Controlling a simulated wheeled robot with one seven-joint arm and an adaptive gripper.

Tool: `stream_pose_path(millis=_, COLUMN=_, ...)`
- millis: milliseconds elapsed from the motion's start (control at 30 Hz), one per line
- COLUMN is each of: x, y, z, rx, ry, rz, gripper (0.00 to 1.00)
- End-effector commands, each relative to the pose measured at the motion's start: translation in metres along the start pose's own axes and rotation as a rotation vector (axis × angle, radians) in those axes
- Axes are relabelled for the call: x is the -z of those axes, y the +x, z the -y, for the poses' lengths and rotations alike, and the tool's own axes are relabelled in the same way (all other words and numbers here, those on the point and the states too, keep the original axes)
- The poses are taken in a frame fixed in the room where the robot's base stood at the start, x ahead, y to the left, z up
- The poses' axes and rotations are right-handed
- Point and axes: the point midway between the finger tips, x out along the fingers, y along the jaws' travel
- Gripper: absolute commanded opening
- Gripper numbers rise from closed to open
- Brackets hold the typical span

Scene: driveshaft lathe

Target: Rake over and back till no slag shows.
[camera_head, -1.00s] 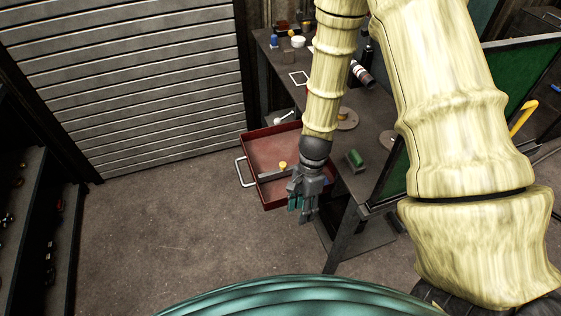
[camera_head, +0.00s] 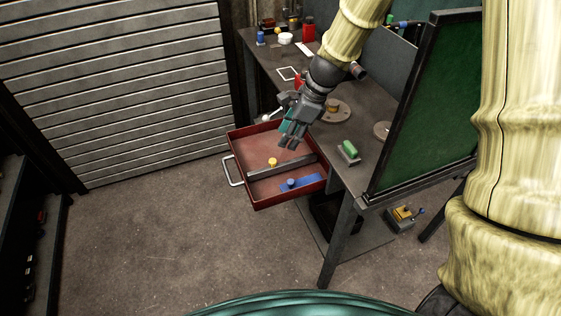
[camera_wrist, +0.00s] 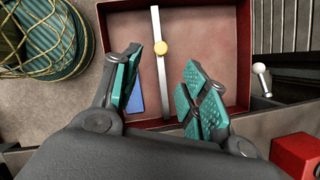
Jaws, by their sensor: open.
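My gripper (camera_head: 290,138) is open and empty, pointing down above a red drawer (camera_head: 238,191) pulled out from the bench. A grey bar (camera_head: 262,173) lies across the drawer. A yellow knob (camera_head: 273,161) shows at the bar, and a blue strip with a blue knob (camera_head: 291,183) lies on its near side. I cannot make out a rake or any slag.
A silver handle (camera_head: 232,171) sticks out from the drawer front. On the bench are a green block (camera_head: 349,147), a round disc (camera_head: 341,107) and a ball-topped lever (camera_head: 266,118). A green panel (camera_head: 425,105) stands at the right. The floor left of the drawer is clear.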

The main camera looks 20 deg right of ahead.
Motion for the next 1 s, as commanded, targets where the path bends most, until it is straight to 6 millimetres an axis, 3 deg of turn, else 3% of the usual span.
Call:
stream_pose_path(millis=167, x=0.000, y=0.010, z=0.001, rx=0.001, ry=0.004, rz=0.001, gripper=0.44)
stream_pose_path(millis=700, x=0.000, y=0.082, z=0.001, rx=0.001, ry=0.004, rz=0.002, gripper=0.44)
stream_pose_path(millis=1000, x=-0.001, y=0.104, z=0.001, rx=0.003, ry=0.003, rz=0.002, gripper=0.44)
